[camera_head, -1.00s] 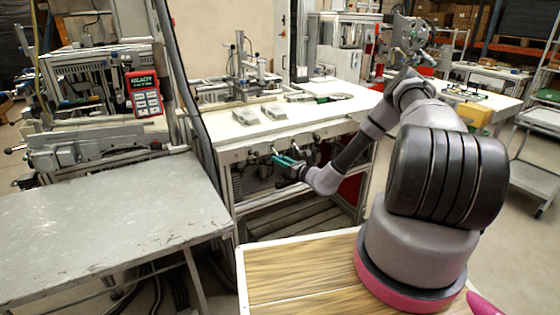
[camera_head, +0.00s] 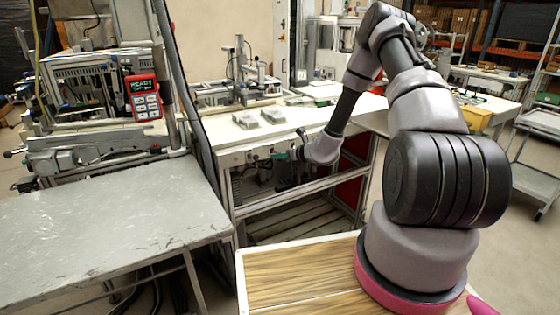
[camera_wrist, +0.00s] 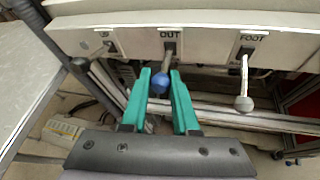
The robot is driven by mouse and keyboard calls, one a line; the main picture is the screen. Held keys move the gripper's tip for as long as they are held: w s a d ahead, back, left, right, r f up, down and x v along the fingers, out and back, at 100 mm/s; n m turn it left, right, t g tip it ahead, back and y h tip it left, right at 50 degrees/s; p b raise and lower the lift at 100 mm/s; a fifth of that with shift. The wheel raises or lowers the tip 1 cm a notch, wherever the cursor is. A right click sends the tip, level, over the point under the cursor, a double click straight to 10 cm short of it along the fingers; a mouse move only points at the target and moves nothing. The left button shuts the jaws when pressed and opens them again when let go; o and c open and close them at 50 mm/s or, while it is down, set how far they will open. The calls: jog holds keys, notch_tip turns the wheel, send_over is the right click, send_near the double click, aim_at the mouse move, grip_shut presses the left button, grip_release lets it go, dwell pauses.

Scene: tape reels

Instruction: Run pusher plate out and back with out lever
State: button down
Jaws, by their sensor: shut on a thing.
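The OUT lever shows in the wrist view, a short stem under the label OUT with a blue ball knob (camera_wrist: 160,81). My gripper (camera_wrist: 158,86) has its two teal fingers on either side of the knob and is shut on it. The lever hangs down from the white panel, tilted slightly left. In the head view my gripper (camera_head: 279,157) is at the bench's front panel, partly hidden by my wrist. I cannot make out which part on the bench is the pusher plate.
The FOOT lever (camera_wrist: 243,103), with a pale knob, hangs to the right of my gripper. Another lever mount (camera_wrist: 110,44) is to the left. A grey table (camera_head: 100,220) stands left of the bench. A red handheld panel (camera_head: 143,97) shows at the machine.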

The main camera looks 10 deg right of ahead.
jog(key=shift+w+r+g+h, duration=0.15)
jog(key=shift+r+g+h, duration=0.35)
jog(key=shift+r+g, duration=0.45)
jog(key=shift+f+g, duration=0.15)
jog(key=shift+g, duration=0.1)
jog(key=c, duration=0.7)
grip_release()
jog(key=shift+o, duration=0.2)
jog(key=v, duration=1)
jog(key=shift+s+d+r, duration=0.15)
jog(key=shift+s+r, duration=0.1)
jog(key=shift+s, duration=0.05)
